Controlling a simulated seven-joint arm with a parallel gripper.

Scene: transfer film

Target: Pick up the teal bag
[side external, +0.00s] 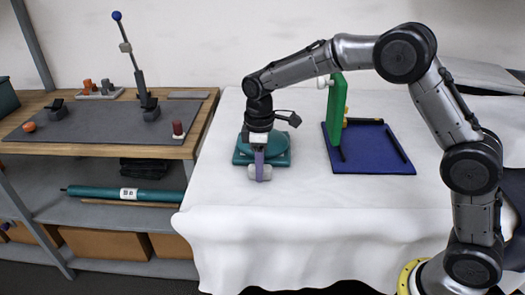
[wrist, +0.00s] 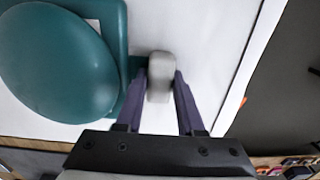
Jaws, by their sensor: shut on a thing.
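No clear bag shape shows. A teal thing (side external: 245,156) with a squarish base and a rounded top lies on the white-covered table. In the wrist view its smooth round top (wrist: 55,65) fills the upper left. My gripper (side external: 260,170) points down at its near edge. In the wrist view my gripper (wrist: 160,85) has its two dark purple fingers on either side of a pale grey block (wrist: 160,68), shut on it. The block is right beside the teal base; I cannot tell whether they are joined.
A dark blue tray (side external: 375,162) with an upright green piece (side external: 337,110) stands to the right. A wooden bench (side external: 195,140) with a lever (side external: 140,80) is at left. A labelled teal roll (side external: 95,192) lies on its shelf. The front of the white table (side external: 300,195) is clear.

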